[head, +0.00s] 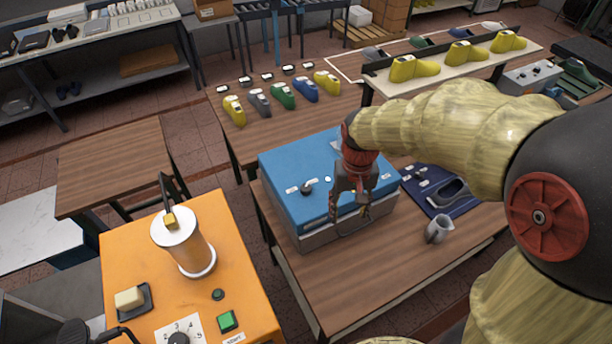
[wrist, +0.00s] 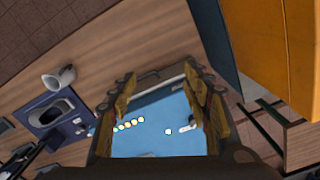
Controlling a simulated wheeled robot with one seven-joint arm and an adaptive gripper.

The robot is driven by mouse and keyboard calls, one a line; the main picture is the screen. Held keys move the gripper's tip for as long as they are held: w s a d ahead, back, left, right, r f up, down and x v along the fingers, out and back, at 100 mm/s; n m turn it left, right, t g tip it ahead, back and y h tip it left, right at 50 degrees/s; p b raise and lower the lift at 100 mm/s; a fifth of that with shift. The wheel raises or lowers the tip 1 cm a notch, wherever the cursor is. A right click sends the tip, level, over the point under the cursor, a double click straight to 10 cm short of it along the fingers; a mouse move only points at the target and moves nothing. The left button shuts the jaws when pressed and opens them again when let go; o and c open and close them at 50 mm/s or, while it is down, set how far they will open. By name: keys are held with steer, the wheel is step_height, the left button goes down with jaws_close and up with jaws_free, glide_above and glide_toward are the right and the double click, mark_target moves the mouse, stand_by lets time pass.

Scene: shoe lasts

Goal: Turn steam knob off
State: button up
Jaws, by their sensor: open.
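A blue-topped box (head: 290,170) stands on the wooden table in front of me. A small dark knob (head: 308,187) sits on its top between white labels too small to read; I cannot tell for sure that it is the steam knob. My gripper (head: 352,208) is over the box's front right part, to the right of that knob, fingers apart and empty. In the wrist view, the gripper (wrist: 160,88) frames the blue top (wrist: 150,140), with a small knob-like part (wrist: 187,127) near one finger. The knob's setting is not clear.
An orange machine (head: 120,255) with a white cylinder (head: 183,250), green button (head: 227,320) and numbered dial (head: 178,338) stands at the left. Coloured shoe lasts (head: 283,96) stand behind.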

steer(key=w+a+f+m+g+p, duration=0.1)
steer(key=w+a+f+p, duration=0.2)
steer(key=w+a+p, duration=0.3)
steer(key=m+t+p, duration=0.1)
steer(key=m+p, duration=0.1)
steer(key=m, duration=0.5)
glide_above(306, 187)
step_height(306, 187, down, 6)
steer(key=shift+r, duration=0.25)
steer(key=shift+m, duration=0.7)
steer(key=shift+f+p, duration=0.4)
steer(key=shift+f, duration=0.1)
steer(key=shift+f+p, duration=0.85)
steer(key=shift+f, duration=2.5)
steer(key=c, duration=0.3)
steer(key=c, duration=0.7)
steer(key=shift+c, duration=0.6)
